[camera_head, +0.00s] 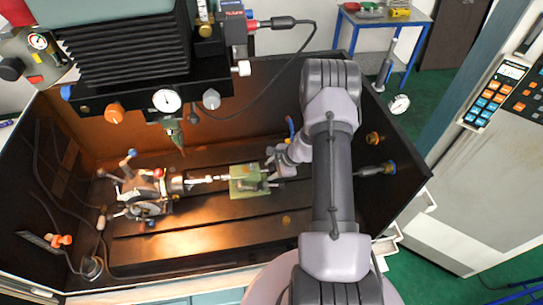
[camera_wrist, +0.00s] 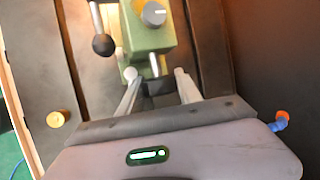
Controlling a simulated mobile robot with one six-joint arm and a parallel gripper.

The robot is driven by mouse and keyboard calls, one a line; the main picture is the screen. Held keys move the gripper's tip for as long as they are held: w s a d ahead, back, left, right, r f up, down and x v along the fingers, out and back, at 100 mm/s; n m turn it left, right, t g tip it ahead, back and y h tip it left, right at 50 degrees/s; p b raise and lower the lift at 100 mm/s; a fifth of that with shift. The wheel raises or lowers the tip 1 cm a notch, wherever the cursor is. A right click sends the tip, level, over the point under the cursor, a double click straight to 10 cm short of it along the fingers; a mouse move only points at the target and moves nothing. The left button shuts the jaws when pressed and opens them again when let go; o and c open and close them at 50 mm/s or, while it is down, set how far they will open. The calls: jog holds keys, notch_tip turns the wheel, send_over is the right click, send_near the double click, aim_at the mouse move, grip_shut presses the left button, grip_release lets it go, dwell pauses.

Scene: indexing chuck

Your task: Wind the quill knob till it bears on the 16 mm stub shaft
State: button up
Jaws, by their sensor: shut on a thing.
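The green tailstock (camera_head: 240,186) stands on the bed in the head view, and its green body (camera_wrist: 147,36) fills the top middle of the wrist view. The dark quill knob (camera_wrist: 158,87) is on its near end, with a pale spindle between. My gripper (camera_wrist: 158,80) has one finger on each side of this knob and is shut on it. In the head view my gripper (camera_head: 271,173) is at the tailstock's right end. The stub shaft (camera_head: 207,179) lies between the chuck (camera_head: 150,192) and the tailstock. Contact between quill and shaft is too small to tell.
A lever with a black ball (camera_wrist: 103,44) stands beside the tailstock. The machine head (camera_head: 130,50) with its dial (camera_head: 166,100) and a pointed tool (camera_head: 174,135) hangs over the bed. Dark enclosure walls surround the bed, with fittings (camera_head: 375,170) on the right.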

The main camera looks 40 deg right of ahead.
jog(key=g+p, duration=0.1)
jog(key=p, duration=0.1)
jog(key=shift+w+r+g+y+p, duration=0.1)
jog(key=shift+r+g+y+p, duration=0.2)
jog(key=shift+r+g+p, duration=0.1)
jog(key=shift+f+m+g, duration=0.25)
jog(key=shift+m+g, duration=0.05)
jog(key=shift+g, duration=0.1)
jog(key=shift+f+g+y+b, duration=0.35)
jog(key=shift+g+y+b, duration=0.15)
jog(key=shift+g+b, duration=0.3)
jog(key=m+g+y+b, duration=0.1)
jog(key=g+b, duration=0.1)
jog(key=b, duration=0.3)
jog(key=shift+f, duration=0.15)
jog(key=shift+g+y+b, duration=0.3)
jog(key=shift+g+b, duration=0.2)
jog(key=shift+b, duration=0.65)
jog(key=shift+s+r, duration=0.2)
jog(key=shift+r, duration=0.15)
jog(key=shift+a, duration=0.1)
jog(key=o, duration=1.1)
